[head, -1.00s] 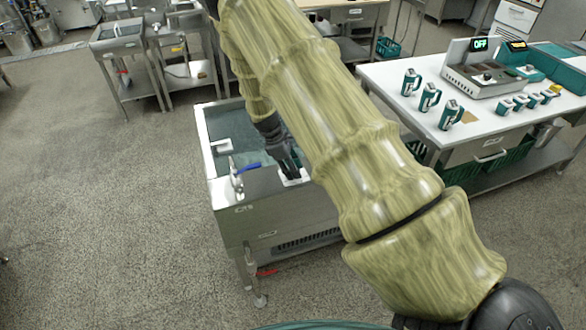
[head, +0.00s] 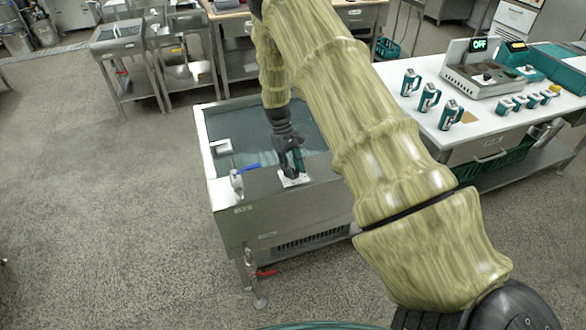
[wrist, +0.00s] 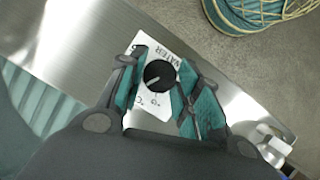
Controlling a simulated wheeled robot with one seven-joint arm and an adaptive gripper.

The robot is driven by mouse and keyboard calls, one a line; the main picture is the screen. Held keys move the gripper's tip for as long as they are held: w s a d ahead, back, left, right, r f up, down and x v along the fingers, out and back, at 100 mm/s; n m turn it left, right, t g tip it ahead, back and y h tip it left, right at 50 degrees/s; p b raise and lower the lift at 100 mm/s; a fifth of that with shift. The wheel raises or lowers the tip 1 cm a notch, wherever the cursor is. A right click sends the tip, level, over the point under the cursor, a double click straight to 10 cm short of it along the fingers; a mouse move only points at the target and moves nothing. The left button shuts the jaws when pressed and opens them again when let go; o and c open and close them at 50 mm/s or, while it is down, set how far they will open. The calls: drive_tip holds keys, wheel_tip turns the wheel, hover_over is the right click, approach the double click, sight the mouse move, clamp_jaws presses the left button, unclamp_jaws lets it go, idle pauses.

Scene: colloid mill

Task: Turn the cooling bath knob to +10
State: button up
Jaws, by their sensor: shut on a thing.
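The cooling bath (head: 228,222) is a steel tank with teal water, below my arm in the head view. Its knob (wrist: 159,75) is round and black with a pale pointer mark, on a white plate (wrist: 148,112) lettered WATER and °C. The plate also shows on the bath's front top in the head view (head: 294,181). My gripper (head: 292,174) points down at this plate. In the wrist view, the teal-padded fingers of my gripper (wrist: 157,88) are shut on the knob, one on each side. The scale numbers are too small or covered to read.
A tap with a blue lever (head: 248,168) stands on the bath's rim left of my gripper. The floor at left is clear.

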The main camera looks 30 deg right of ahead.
drive_tip(key=shift+m, duration=0.4)
drive_tip(key=o, duration=1)
drive_tip(key=shift+w+r, duration=0.1)
drive_tip(key=v, duration=1.1)
drive_tip(key=shift+d+r, duration=0.2)
drive_tip(key=shift+r, duration=0.2)
drive_tip(key=shift+w, duration=0.1)
